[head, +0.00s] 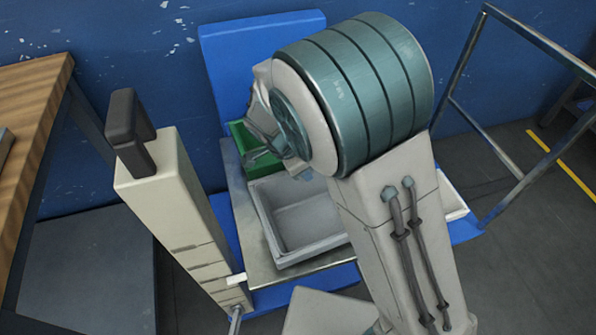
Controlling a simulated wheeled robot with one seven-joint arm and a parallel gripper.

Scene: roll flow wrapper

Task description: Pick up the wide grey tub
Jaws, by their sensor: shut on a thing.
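The wide grey tub (283,261) is an open, empty, shallow rectangular box in the middle of the head view. It is over a grey metal surface (247,228); I cannot tell whether it touches it or is slightly raised. My gripper (298,170) is at the tub's far rim, mostly hidden behind my arm's large teal joint. It is shut on the tub there. The fingertips do not show clearly, and my arm covers the tub's right side.
A green bin (240,137) stands just behind the tub, close to my gripper. A blue panel (225,60) rises behind it. A white tray (453,206) shows to the right of my arm. A metal rail frame (470,60) is at the right, a wooden bench (30,110) at the left.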

